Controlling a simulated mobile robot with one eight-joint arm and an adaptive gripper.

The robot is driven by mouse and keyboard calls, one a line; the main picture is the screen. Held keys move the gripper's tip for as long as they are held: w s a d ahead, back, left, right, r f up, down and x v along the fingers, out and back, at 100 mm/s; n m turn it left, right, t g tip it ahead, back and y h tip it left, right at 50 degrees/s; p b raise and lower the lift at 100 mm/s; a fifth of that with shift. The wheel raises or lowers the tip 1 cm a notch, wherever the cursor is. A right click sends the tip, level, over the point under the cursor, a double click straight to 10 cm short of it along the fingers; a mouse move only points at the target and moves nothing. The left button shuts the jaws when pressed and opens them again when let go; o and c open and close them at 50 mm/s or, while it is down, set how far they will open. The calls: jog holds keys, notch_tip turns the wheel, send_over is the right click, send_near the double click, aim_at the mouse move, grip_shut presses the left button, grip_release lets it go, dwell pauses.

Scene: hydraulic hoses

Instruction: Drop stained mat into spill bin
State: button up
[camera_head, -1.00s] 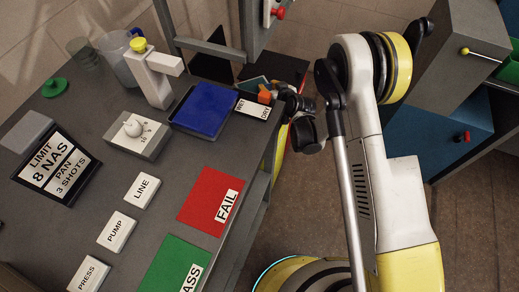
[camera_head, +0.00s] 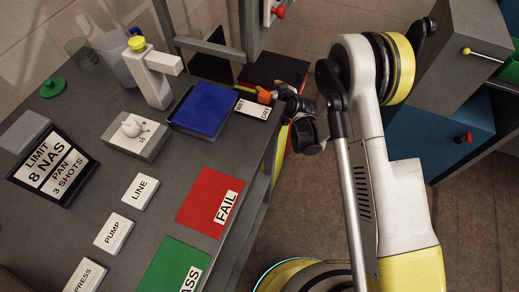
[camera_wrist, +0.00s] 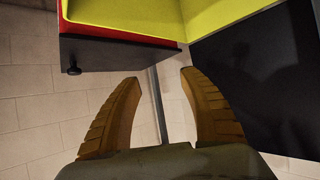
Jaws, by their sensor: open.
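My gripper (camera_head: 254,93) is open, with its orange fingers at the far right edge of the bench, by the WET/DRY label. In the wrist view my gripper (camera_wrist: 160,78) has its two fingers spread with nothing between them. Past the fingertips is a yellow-green open container (camera_wrist: 125,13) with a red strip and a dark front panel bearing a black knob; I cannot tell if it is the spill bin. No stained mat can be made out now in either view. A blue pad (camera_head: 203,109) lies in a dark tray on the bench.
A white stand with a yellow knob (camera_head: 150,75) and a dial box (camera_head: 135,135) stand left of the tray. The red FAIL card (camera_head: 206,200) lies nearer. The WET/DRY label (camera_head: 253,108) lies by my gripper. A blue cabinet (camera_head: 435,125) is at right.

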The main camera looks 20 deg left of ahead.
notch_tip(320, 180, up, 8)
jog(key=shift+r, duration=0.2)
dwell(0.4)
